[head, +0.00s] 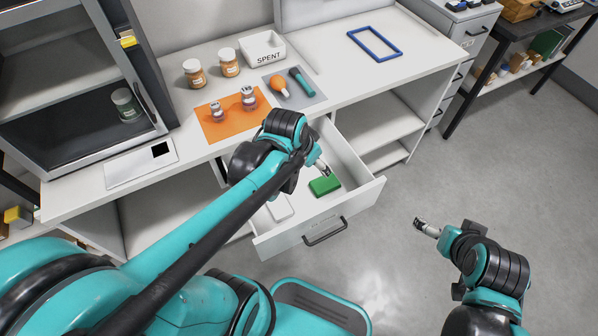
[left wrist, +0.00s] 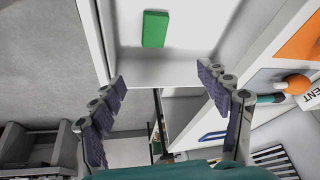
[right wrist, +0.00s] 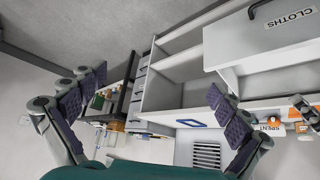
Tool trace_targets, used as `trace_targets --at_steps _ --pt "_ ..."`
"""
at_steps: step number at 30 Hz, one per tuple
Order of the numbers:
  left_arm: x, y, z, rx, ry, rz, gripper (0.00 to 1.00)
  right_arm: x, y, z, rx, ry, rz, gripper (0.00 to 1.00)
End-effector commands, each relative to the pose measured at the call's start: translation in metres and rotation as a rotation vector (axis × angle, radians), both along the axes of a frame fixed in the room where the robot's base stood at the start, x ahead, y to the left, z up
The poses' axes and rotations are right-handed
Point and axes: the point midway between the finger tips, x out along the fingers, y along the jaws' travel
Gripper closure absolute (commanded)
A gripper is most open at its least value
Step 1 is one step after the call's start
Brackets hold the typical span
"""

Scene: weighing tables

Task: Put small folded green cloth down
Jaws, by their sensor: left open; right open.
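The small folded green cloth (head: 324,186) lies flat in the open drawer (head: 359,200), toward its right end. It also shows in the left wrist view (left wrist: 155,29), beyond the fingertips. My left gripper (head: 324,170) is open and empty, just above and beside the cloth, apart from it. In the left wrist view the fingers (left wrist: 163,85) are spread wide with nothing between them. My right gripper (head: 421,224) is open and empty over the floor, right of the drawer. Its spread fingers show in the right wrist view (right wrist: 155,90).
A white item (head: 280,208) lies in the drawer's left part, partly hidden by my left arm. The worktop carries an orange mat (head: 215,131), a grey mat (head: 309,100), jars (head: 194,74), a SPENT bin (head: 263,48) and a blue frame (head: 375,42). The floor at right is clear.

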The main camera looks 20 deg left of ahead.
Motion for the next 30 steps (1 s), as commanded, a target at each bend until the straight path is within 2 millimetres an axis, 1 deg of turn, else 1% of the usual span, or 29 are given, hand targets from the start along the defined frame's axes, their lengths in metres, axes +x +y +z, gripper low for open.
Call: trace_targets --at_steps 1,3,6,9,12,16,26,27,28,30 --pt "-0.015 0.000 0.010 -0.008 -0.024 0.040 0.24 0.000 0.000 0.000 0.000 0.000 0.000 0.00" --pt "-0.031 0.000 0.022 -0.022 -0.063 0.103 0.24 0.000 0.000 0.000 0.000 0.000 0.000 0.00" --pt "-0.051 0.002 0.034 -0.045 -0.114 0.182 0.24 0.000 0.000 0.000 0.000 0.000 0.000 0.00" --pt "-0.065 0.003 0.040 -0.068 -0.153 0.242 0.24 0.000 0.000 0.000 0.000 0.000 0.000 0.00" --pt "-0.075 0.004 0.043 -0.084 -0.179 0.279 0.24 0.000 0.000 0.000 0.000 0.000 0.000 0.00" --pt "-0.079 0.004 0.044 -0.094 -0.194 0.298 0.24 0.000 0.000 0.000 0.000 0.000 0.000 0.00" --pt "-0.079 0.004 0.044 -0.094 -0.194 0.300 0.24 0.000 0.000 0.000 0.000 0.000 0.000 0.00" --pt "-0.079 0.004 0.044 -0.094 -0.194 0.300 0.24 0.000 0.000 0.000 0.000 0.000 0.000 0.11" --pt "-0.079 0.004 0.044 -0.094 -0.194 0.300 0.24 0.001 0.000 0.000 0.002 0.001 -0.002 0.18" --pt "-0.079 0.004 0.044 -0.094 -0.194 0.300 0.24 0.003 0.000 0.001 0.012 0.010 -0.015 0.20"
